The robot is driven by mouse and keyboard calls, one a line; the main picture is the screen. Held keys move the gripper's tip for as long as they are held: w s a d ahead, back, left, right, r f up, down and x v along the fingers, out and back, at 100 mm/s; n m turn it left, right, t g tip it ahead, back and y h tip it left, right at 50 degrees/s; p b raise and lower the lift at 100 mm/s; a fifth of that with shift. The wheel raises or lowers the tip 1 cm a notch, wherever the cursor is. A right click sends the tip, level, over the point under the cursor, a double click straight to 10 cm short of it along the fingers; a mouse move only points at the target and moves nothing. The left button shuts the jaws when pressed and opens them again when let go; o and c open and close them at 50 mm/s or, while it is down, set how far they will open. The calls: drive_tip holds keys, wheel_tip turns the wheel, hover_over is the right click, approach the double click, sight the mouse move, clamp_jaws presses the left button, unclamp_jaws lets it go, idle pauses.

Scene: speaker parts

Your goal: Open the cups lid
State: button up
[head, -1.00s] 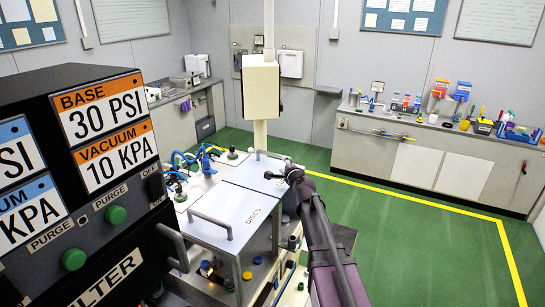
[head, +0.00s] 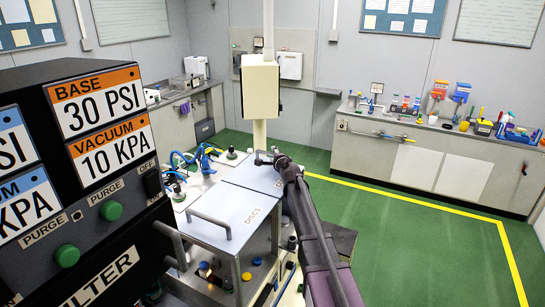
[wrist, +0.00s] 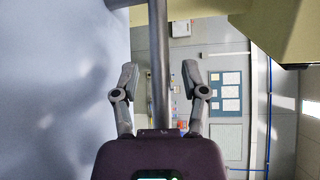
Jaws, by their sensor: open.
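The cups lid (head: 248,176) is the far grey lid on the workstation in the head view, lying shut; my arm covers its label. Its smooth surface fills the left of the wrist view (wrist: 55,95). Its bar handle (wrist: 159,60) runs between the two fingers of my gripper (wrist: 159,75) in the wrist view. The gripper is open, with a gap on both sides of the bar. In the head view my gripper (head: 268,158) is at the lid's handle, and the fingertips are small there.
The near lid (head: 226,208), marked DISCS, is shut and has its own bar handle (head: 209,222). A black control panel (head: 90,180) stands close on the left. A post with a beige box (head: 261,90) rises behind the lids. Green floor (head: 400,240) is clear on the right.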

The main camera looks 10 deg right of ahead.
clamp_jaws()
drive_tip(key=shift+d+r, duration=0.1)
drive_tip(key=shift+d, duration=0.05)
idle(0.4)
